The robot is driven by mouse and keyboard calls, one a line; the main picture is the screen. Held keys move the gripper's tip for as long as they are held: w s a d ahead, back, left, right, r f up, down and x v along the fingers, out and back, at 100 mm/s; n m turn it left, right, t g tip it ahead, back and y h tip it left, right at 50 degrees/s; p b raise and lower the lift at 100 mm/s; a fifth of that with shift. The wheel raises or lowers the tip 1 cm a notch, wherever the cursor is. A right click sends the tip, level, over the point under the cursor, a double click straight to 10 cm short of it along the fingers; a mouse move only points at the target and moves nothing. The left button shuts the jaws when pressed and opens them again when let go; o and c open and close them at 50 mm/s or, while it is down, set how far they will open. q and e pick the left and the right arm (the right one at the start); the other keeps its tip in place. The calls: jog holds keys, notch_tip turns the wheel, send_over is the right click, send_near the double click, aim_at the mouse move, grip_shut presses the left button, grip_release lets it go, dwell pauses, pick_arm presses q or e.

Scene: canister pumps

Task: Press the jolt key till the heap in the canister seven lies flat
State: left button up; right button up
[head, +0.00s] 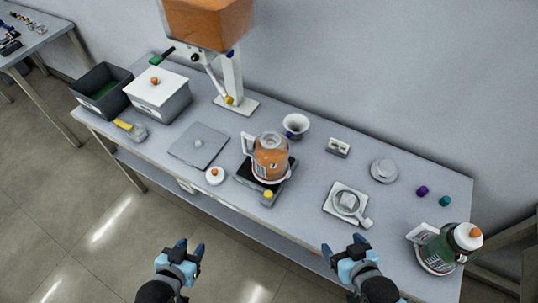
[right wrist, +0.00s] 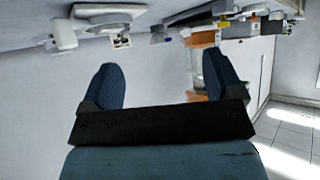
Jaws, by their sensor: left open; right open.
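A clear canister (head: 270,157) with orange contents and a pale handle stands upright on a black plate (head: 243,176) mid-table. Its number and the shape of the heap inside are too small to make out. A small grey block with a yellow button (head: 268,194), perhaps the jolt key, sits at the plate's front corner. My left gripper (head: 190,247) is open and empty, in front of the table and left of the canister. My right gripper (head: 343,246) is open near the table's front edge, right of the canister; its empty fingers also show in the right wrist view (right wrist: 158,78).
A hopper of orange material (head: 208,22) stands on a white post behind. Left are a lidded bin (head: 160,98), an open dark bin (head: 92,100) and a grey plate (head: 198,146). Right are a sieve on a pad (head: 347,203) and a green bottle (head: 438,252).

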jog(key=shift+c, duration=0.2)
grip_shut()
dwell(1.6)
